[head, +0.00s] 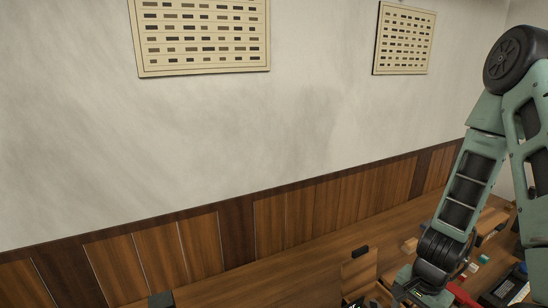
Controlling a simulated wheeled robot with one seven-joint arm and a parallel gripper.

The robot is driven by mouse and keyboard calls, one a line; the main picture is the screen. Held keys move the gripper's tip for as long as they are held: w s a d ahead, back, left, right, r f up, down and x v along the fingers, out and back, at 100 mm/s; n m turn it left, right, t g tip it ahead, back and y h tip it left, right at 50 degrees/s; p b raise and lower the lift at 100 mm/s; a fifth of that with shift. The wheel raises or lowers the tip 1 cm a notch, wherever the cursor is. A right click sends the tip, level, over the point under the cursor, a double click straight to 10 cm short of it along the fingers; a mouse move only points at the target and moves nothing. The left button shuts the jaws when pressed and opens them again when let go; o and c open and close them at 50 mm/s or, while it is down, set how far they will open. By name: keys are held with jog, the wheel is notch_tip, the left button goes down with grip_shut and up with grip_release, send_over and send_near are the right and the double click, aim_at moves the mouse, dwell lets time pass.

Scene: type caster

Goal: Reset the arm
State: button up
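My arm, in green and black, comes in from the right side of the head view. It bends at a high elbow and runs down to the bottom edge. Its wrist is low at the bottom right, over the table area. The fingers of my gripper lie beyond the bottom edge, so I cannot see them or whether they hold anything.
A wooden table (240,287) runs along a wood-panelled wall. A wooden box (359,272) with a dark top piece stands left of my wrist. Small colored pieces (484,259) and a dark device (510,288) lie right of it. Two printed charts (203,37) (403,40) hang above.

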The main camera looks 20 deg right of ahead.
jog(key=w+a+r+n+y+b, duration=0.1)
jog(key=w+a+r+n+b, duration=0.15)
jog(key=a+n, duration=0.55)
jog(key=w+a+r+n+y+b, duration=0.1)
jog(key=w+a+r+n+b, duration=0.2)
jog(key=a, duration=0.9)
jog(key=s+a+r+n+h+b, duration=0.1)
jog(key=s+a+r+n+b, duration=0.1)
jog(key=s+a+n, duration=0.3)
jog(key=s+a+r+n+b, duration=0.3)
jog(key=s+a+n+b, duration=0.1)
jog(key=s, duration=0.4)
jog(key=a+n, duration=0.1)
jog(key=n, duration=0.1)
jog(key=shift+a+r+n+g+h, duration=0.2)
jog(key=shift+a+n+g+h, duration=0.1)
jog(key=shift+h, duration=0.1)
